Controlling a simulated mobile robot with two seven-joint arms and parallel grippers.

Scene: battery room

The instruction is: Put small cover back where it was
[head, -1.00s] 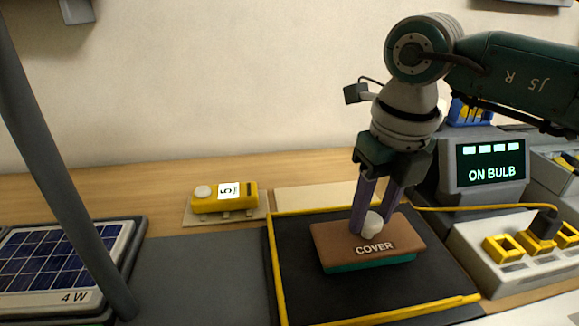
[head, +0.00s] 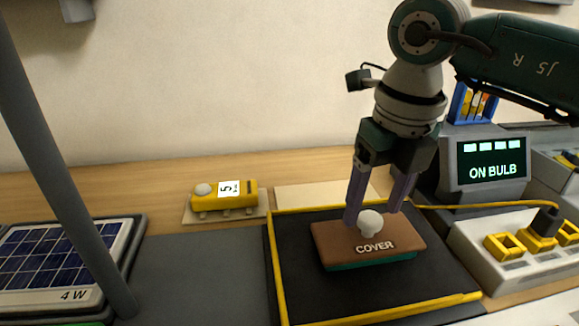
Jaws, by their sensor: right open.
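The small cover (head: 340,243) is a brown slab with a white knob (head: 370,223) and the word COVER on it. It lies on a teal block or base (head: 372,263) on the black mat with a yellow border (head: 440,282). My right gripper (head: 373,220) comes down from above. Its two purple fingers are apart, one to the left of the knob and one to the right, and the knob is free between or just in front of them. What lies under the cover is hidden. My left gripper does not show.
A yellow device (head: 238,203) marked 5 sits on a board at the back. A solar panel (head: 65,262) marked 4 W lies left. On the right are an ON BULB display (head: 490,172) and a grey socket box (head: 500,268) with yellow parts and a yellow cable. Bare grey surface (head: 205,275) lies left of the mat.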

